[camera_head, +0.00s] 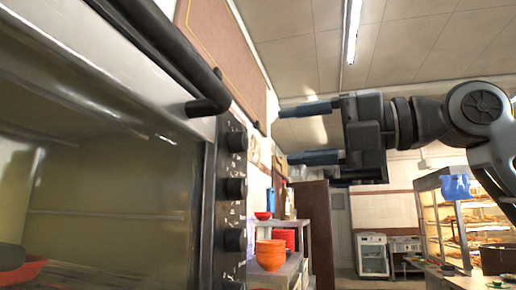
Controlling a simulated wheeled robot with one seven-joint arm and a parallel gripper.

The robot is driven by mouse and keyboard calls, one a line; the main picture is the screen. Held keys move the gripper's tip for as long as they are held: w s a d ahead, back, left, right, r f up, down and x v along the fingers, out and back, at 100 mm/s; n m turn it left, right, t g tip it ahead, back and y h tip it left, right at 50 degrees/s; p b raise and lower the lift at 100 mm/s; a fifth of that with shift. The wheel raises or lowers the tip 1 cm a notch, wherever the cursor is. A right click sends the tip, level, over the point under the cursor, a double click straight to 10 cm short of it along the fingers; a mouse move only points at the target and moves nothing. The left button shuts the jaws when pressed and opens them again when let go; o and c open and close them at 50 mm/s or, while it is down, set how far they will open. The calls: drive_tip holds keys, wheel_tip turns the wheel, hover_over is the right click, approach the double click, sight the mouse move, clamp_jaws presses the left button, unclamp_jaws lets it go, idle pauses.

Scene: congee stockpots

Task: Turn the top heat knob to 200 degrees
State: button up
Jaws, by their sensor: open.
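An oven (212,200) with a large glass door fills the left side of the head camera view. Its dark control panel carries a vertical row of several black knobs. The top heat knob (237,141) is the uppermost one; its markings and setting are too small to read. My gripper (287,136) is open and empty, its two fingers pointing left toward the panel. It shows to the right of the top knob at about the same height in the picture, apart from it.
The oven's door handle (165,50) juts out at upper left, close to the top knob. A shelf (290,270) with stacked orange bowls (270,253) stands beyond the panel. A lit display case (450,220) is at far right. Open air lies between my fingers and the panel.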

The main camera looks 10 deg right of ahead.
sight(245, 142)
drive_tip(key=shift+p+x, duration=0.65)
drive_tip(key=shift+x, duration=3.2)
drive_tip(key=shift+r, duration=0.1)
drive_tip(key=shift+c, duration=0.4)
drive_tip(key=c, duration=1)
drive_tip(key=shift+o, duration=0.2)
